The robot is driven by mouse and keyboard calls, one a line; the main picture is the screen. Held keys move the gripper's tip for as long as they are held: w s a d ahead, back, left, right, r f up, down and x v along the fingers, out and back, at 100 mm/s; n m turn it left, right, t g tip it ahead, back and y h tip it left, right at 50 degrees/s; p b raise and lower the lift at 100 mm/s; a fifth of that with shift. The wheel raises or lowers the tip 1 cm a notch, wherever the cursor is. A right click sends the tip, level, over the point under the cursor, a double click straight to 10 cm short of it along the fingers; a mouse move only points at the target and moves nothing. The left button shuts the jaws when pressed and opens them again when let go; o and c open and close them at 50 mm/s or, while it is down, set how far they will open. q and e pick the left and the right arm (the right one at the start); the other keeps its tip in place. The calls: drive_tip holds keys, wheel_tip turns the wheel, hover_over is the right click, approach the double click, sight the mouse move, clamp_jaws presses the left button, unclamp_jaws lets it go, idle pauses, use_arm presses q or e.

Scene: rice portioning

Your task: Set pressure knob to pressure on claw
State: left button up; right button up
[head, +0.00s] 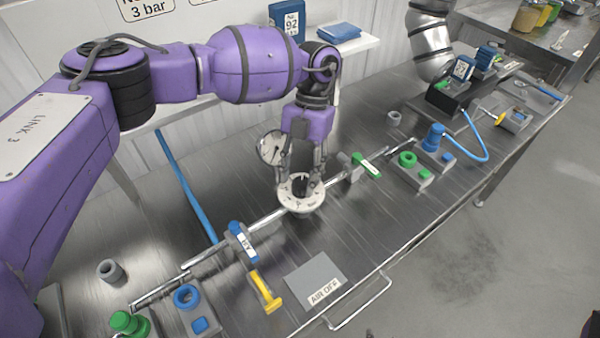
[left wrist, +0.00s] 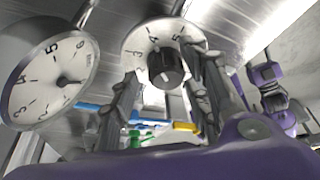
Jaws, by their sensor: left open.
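The pressure knob is a black knob (left wrist: 167,66) in the middle of a white numbered dial (head: 300,204), on the pipe in the middle of the bench. My left gripper (head: 300,182) is right over it, pointing down. In the left wrist view its two fingers stand open, one on each side of the black knob; I cannot tell whether they touch it. The knob's pointer setting is not clear. A round white gauge (head: 270,147) with a dark needle stands beside the dial; it also shows large in the left wrist view (left wrist: 52,82). My right gripper is not seen.
A sign (head: 146,8) on the wall reads 3 bar. An AIR OFF plate (head: 316,278) is at the front edge. A jointed silver thing (head: 431,45) stands at the back right.

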use_arm(q)
drive_tip(key=v, duration=1.2)
